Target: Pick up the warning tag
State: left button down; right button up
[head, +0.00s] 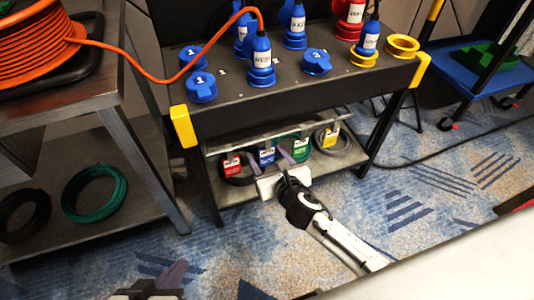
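A row of small tags hangs from a rail under the black panel table: a red tag (231,165), a blue tag (267,156), a green tag (301,149) and a yellow tag (330,138). Their print is too small to read, so I cannot tell which is the warning tag. My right gripper (263,168) reaches in from the right just in front of the tags. Its fingers are apart, on either side of the blue tag; contact is unclear. My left gripper (165,279) shows only partly at the bottom edge, away from the tags.
The black table (330,95) with blue plugs and yellow corner guards overhangs the tags. Its lower shelf (345,158) holds coiled cables. A metal rack (140,135) stands left, with an orange cable reel (35,40) and a green coil (94,194). A white surface (460,262) fills the lower right.

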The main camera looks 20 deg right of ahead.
jog(key=c, duration=1.1)
pick_arm(q)
jog(key=shift+r, duration=0.1)
pick_arm(e)
jog(key=shift+r, duration=0.1)
